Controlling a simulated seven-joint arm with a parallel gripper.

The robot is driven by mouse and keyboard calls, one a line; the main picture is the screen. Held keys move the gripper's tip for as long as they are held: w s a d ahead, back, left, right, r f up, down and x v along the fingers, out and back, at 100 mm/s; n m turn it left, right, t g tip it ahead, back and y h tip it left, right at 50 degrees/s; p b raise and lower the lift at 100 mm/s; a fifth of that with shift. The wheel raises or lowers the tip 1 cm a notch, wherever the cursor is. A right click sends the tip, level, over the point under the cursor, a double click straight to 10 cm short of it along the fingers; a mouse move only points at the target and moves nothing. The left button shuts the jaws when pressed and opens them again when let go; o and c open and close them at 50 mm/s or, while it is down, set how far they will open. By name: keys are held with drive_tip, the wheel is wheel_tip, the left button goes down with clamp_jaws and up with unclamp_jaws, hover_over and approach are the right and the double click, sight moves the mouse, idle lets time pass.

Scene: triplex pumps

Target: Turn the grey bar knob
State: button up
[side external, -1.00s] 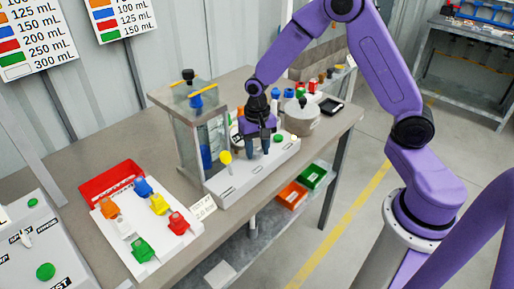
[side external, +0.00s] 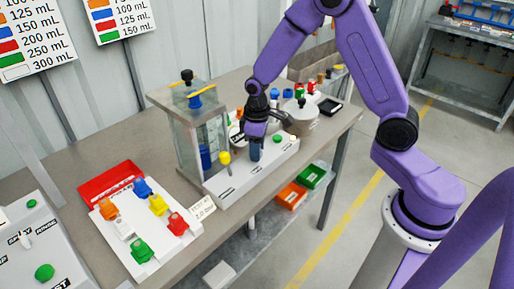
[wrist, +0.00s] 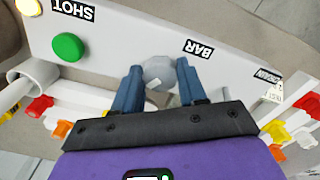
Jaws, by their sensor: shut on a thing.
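The grey bar knob (wrist: 159,72) is a pale grey round knob on the white panel, close to the BAR label (wrist: 198,49) in the wrist view. My gripper (wrist: 158,88) has its two blue fingers on either side of the knob, shut on it. In the side external view my gripper (side external: 254,150) is over the white panel (side external: 235,182), and the knob is hidden behind the fingers there.
A green button (wrist: 67,46) and a SHOT label sit along the same panel. A clear tank (side external: 203,130) stands left of my gripper, with a yellow knob (side external: 225,158) near it. A round pot (side external: 301,115) stands behind right. A white tray (side external: 150,235) holds several coloured parts.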

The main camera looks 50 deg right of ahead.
drive_tip(key=n, duration=0.6)
drive_tip(key=shift+w+n, duration=0.15)
drive_tip(key=shift+n, duration=0.25)
idle(0.4)
drive_tip(key=o, duration=1.1)
drive_tip(key=shift+c, duration=0.2)
drive_tip(key=shift+r, duration=0.1)
wheel_tip(320, 180, up, 17)
drive_tip(key=shift+r, duration=0.15)
